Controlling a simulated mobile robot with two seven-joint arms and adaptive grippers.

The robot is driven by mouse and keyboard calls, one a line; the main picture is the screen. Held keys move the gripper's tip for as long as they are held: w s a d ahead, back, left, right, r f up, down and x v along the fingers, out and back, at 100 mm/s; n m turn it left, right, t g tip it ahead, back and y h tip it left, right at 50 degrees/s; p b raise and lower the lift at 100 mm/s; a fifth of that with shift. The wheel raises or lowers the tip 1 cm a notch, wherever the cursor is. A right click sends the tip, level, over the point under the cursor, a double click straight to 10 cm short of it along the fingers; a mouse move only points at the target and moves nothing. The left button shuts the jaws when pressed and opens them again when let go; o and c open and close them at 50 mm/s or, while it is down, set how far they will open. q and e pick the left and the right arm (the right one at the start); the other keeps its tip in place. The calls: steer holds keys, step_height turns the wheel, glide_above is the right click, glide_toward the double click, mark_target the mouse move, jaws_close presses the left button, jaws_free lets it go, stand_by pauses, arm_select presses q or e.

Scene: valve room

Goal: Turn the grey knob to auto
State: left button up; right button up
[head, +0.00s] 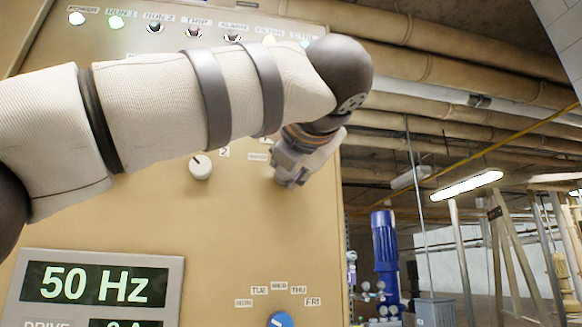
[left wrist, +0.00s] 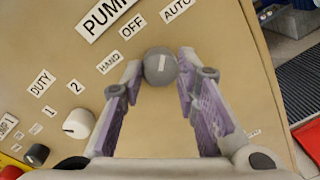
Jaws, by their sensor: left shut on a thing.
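The grey knob (left wrist: 160,66) sits on the tan panel (head: 70,215), below the labels HAND, OFF and AUTO (left wrist: 176,9) in the left wrist view. Its short white mark points up in that picture, between OFF and AUTO and nearer AUTO. My left gripper (left wrist: 160,74) has its fingertips on both sides of the knob, shut on it. In the head view my left gripper (head: 290,178) is against the panel near its right edge and hides the knob. My right gripper is not in view.
A white knob (head: 200,167) is left of my left gripper; it also shows in the left wrist view (left wrist: 78,124). A dark knob (left wrist: 37,154) is further left. A blue knob (head: 281,320) and a 50 Hz display (head: 97,284) are lower. A blue motor (head: 385,240) stands beyond the panel.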

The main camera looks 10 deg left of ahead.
arm_select(q)
steer(key=o, duration=1.2)
steer(key=shift+r, duration=0.1)
steer(key=shift+c, duration=0.2)
steer(key=shift+w+a, duration=0.1)
